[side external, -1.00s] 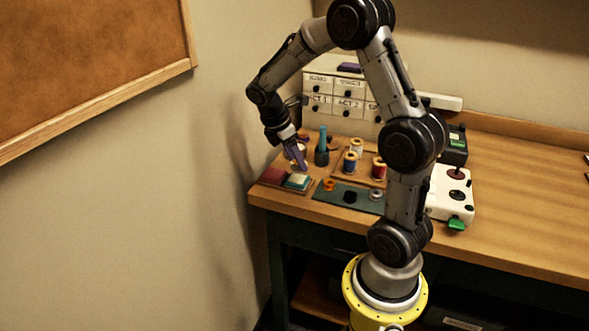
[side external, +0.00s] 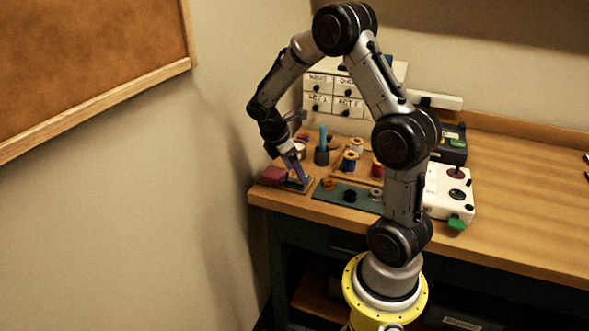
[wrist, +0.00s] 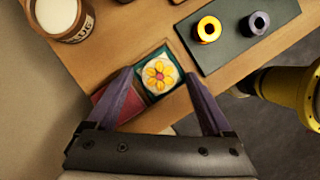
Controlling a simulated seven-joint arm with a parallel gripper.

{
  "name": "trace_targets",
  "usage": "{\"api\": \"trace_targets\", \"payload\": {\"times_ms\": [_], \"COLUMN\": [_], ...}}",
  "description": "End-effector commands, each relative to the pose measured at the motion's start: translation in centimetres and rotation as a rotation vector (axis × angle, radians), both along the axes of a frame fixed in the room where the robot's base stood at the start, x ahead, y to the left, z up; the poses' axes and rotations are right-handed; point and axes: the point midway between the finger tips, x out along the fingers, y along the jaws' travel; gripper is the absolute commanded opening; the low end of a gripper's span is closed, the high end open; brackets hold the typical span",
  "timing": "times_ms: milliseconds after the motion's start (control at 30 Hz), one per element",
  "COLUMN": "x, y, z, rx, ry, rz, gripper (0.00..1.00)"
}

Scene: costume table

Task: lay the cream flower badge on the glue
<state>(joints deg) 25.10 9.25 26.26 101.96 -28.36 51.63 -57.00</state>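The cream flower badge (wrist: 158,73), with yellow petals and a pink centre, lies on a dark teal square (wrist: 183,66) in the wrist view. My gripper (wrist: 159,76) is open over it, one purple finger on each side with gaps showing; whether either touches is unclear. In the side external view my gripper (side external: 303,180) is low over the same spot and hides most of it. A glue jar (wrist: 62,12) with a lettered label stands at the upper left of the wrist view. No spread patch of glue can be made out.
A maroon square (side external: 273,174) lies beside the teal one. A green mat (side external: 330,193) with several rings lies to the right. Behind are thread spools (side external: 349,161), a dark holder with a teal stick (side external: 322,155) and white drawers (side external: 348,106). The table's front edge is close.

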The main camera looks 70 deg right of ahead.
Motion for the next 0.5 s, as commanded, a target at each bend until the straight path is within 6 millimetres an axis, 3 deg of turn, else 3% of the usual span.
{"api": "trace_targets", "payload": {"times_ms": [267,500], "x": [0.0,1.0], "y": [0.0,1.0], "z": [0.3,3.6], "rx": [-0.001,-0.003], "ry": [-0.002,-0.007], "rz": [0.0,0.002], "gripper": [0.85,0.85]}}
